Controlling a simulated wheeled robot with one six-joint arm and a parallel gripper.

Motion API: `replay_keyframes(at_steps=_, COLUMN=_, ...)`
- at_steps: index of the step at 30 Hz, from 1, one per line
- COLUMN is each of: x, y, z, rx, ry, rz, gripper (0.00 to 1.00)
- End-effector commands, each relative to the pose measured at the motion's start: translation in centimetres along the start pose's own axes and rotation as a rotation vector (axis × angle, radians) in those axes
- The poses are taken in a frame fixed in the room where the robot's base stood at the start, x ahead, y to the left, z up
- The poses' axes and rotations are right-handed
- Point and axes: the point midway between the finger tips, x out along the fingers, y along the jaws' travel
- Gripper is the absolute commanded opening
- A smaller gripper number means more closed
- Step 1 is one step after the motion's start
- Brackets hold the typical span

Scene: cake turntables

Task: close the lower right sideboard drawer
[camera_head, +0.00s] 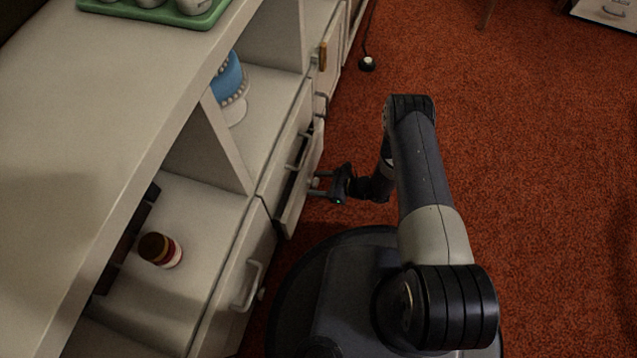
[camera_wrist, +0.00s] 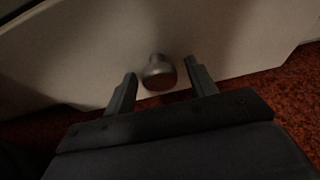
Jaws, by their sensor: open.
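The sideboard (camera_head: 235,215) runs along the left of the head view. One of its lower drawers (camera_head: 299,195) stands partly out, with a dark gap behind its pale front. My gripper (camera_head: 318,184) is low in front of that drawer front. In the wrist view, a round metal knob (camera_wrist: 158,73) on a pale front (camera_wrist: 100,45) sits between the two open fingers. I cannot tell whether the fingers touch the knob. The drawer's inside is mostly hidden.
Bar handles (camera_head: 250,286) project from nearby fronts. A blue cake (camera_head: 229,78) and a brown-lidded jar (camera_head: 160,250) stand on the shelves. A green tray (camera_head: 165,12) is on top. Red carpet (camera_head: 530,150) lies clear to the right. A small dark object (camera_head: 367,64) stands farther back.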

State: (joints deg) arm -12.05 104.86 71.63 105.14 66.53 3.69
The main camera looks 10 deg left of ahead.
Motion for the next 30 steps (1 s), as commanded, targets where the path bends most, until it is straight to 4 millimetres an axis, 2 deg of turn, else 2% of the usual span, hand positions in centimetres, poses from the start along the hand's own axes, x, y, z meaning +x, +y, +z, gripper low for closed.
replay_keyframes(at_steps=6, x=0.01, y=0.0, z=0.01, rx=0.0, ry=0.0, rz=0.0, gripper=0.54)
replay_keyframes(at_steps=26, x=-0.01, y=0.04, z=0.01, rx=0.0, ry=0.0, rz=0.001, gripper=0.0)
replay_keyframes(at_steps=30, x=0.01, y=0.05, z=0.01, rx=0.0, ry=0.0, rz=0.002, gripper=0.0)
